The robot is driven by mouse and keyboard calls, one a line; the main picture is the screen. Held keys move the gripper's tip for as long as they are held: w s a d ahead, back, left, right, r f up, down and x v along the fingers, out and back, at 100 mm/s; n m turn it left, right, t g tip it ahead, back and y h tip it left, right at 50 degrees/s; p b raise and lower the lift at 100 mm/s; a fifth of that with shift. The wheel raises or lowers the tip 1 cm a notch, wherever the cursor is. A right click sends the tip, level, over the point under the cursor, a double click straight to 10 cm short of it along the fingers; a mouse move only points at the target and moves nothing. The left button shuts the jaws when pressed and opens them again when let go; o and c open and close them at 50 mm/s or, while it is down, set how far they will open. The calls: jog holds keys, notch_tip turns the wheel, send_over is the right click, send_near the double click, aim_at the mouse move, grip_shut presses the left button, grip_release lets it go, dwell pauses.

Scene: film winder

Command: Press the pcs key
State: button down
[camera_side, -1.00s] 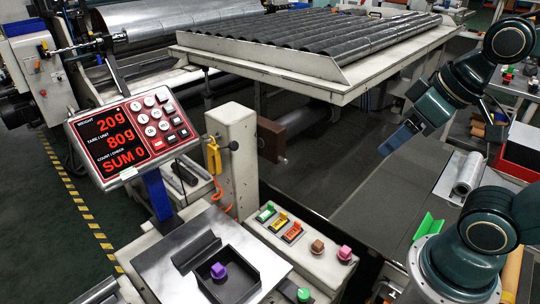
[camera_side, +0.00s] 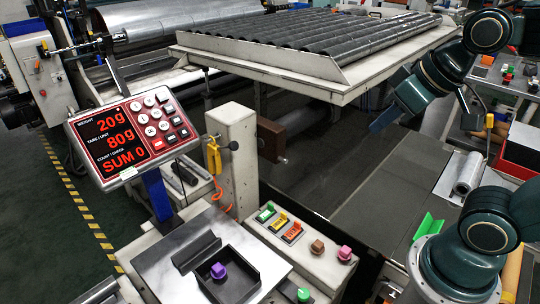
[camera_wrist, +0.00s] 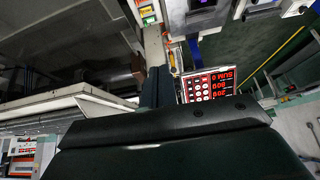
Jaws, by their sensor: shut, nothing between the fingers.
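The weighing display (camera_side: 110,138) stands tilted on a blue post at the left in the side view, with red figures reading 20g, 80g and SUM 0. Its keypad (camera_side: 158,122) has several round white keys and a few red, dark and white ones; the pcs label is too small to read. My gripper (camera_side: 378,124) is shut and empty at the right in the side view, well away from the keypad. Its blue fingers show in the wrist view (camera_wrist: 156,82), partly overlapping the display's keypad side.
A white post (camera_side: 232,160) with a yellow clip stands between the display and my arm. The long ribbed roller table (camera_side: 345,72) lies behind. A black tray (camera_side: 245,262) holds a purple cube (camera_side: 218,270). Coloured buttons and switches line the bench (camera_side: 318,262).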

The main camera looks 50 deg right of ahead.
jog(key=w+a+r+m+t+h, duration=0.15)
jog(key=w+t, duration=0.45)
jog(key=w, duration=2.4)
jog(key=w+a+f+n+t+y, duration=0.1)
jog(key=w+a+f+t, duration=0.1)
jog(key=w+a+f, duration=0.3)
jog(key=w+a+f+n+t, duration=0.1)
jog(key=w+a+f+t, duration=0.2)
jog(key=w+a+f, duration=0.3)
jog(key=shift+w+a+f+y, duration=0.25)
jog(key=shift+w+f, duration=0.65)
jog(key=shift+w, duration=1.85)
jog(key=shift+w+d, duration=0.1)
jog(key=shift+w, duration=0.05)
send_near(155, 110)
jog(key=shift+w+d+r, duration=0.1)
jog(key=shift+w+r, duration=1.15)
jog(key=shift+w, duration=0.1)
jog(key=shift+w+f, duration=0.15)
jog(key=shift+w, duration=0.15)
jog(key=shift+w+f, duration=1.2)
jog(key=shift+f, duration=0.15)
